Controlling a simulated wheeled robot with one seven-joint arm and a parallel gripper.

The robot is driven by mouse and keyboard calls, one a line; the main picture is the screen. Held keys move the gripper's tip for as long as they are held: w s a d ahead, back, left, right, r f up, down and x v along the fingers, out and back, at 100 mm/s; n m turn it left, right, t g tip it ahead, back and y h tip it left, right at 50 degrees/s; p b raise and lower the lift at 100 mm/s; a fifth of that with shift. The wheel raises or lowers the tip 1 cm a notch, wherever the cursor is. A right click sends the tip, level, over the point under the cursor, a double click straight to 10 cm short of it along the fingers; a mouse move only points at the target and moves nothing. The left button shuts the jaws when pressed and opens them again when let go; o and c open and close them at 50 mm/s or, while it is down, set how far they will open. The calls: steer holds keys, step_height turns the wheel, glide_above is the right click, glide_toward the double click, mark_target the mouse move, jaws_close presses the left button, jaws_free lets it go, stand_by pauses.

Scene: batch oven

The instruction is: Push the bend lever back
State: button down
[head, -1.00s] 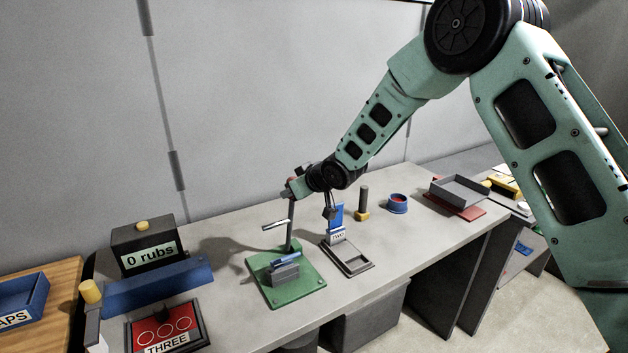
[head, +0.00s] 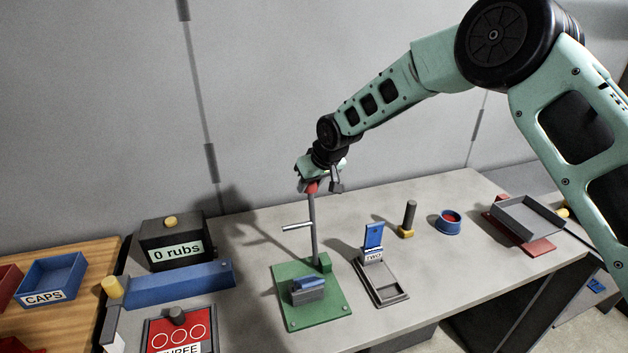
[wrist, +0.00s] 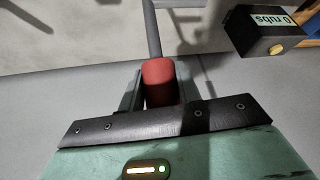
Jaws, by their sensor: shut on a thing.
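The bend lever is a grey upright rod (head: 314,232) with a red knob at its top and a short silver crossbar. It rises from the back of a green base plate (head: 333,308). A grey block with a blue piece (head: 308,286) sits on that plate. My gripper (head: 308,187) is at the lever's top, shut on the red knob. In the wrist view the red knob (wrist: 159,82) sits between the two dark fingers, with the grey rod running away beyond it. The lever stands close to upright.
A grey holder marked TWO (head: 388,291) stands right of the green plate. A dark post (head: 409,215), a blue cup (head: 447,224) and a grey tray (head: 527,218) stand further right. A box reading "0 rubs" (head: 171,243) and a blue bar (head: 180,286) are on the left.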

steer(key=shift+w, duration=0.15)
steer(key=c, duration=1)
jaws_free()
steer(key=shift+w+a+f, duration=0.1)
steer(key=shift+w, duration=0.05)
steer(key=b+v, duration=0.6)
steer(key=v, duration=1.1)
steer(key=shift+r+b, duration=0.25)
steer(key=shift+b, duration=0.15)
steer(key=s+a+f+g+b, duration=0.1)
steer(key=s+f+b, duration=0.15)
steer(key=s, duration=0.35)
steer(key=s+f+n+g+h+b, duration=0.1)
steer(key=s+f, duration=0.3)
steer(key=s, duration=0.3)
steer(key=s+a+f+b, duration=0.1)
steer(key=s+f, duration=0.2)
steer(key=s, duration=0.3)
steer(key=s+d+f+g+b, duration=0.1)
steer(key=s+d+f, duration=0.1)
steer(key=s, duration=0.4)
steer(key=s+d+f+g+h+b, duration=0.1)
steer(key=s+d+f, duration=0.2)
steer(key=s+f, duration=0.2)
steer(key=s+d+f+n+b, duration=0.1)
steer(key=s+d+f+b, duration=0.1)
steer(key=s, duration=0.7)
steer(key=shift+s+d+f+g+h, duration=0.25)
steer(key=shift+f+g+h, duration=0.15)
steer(key=shift+f, duration=0.3)
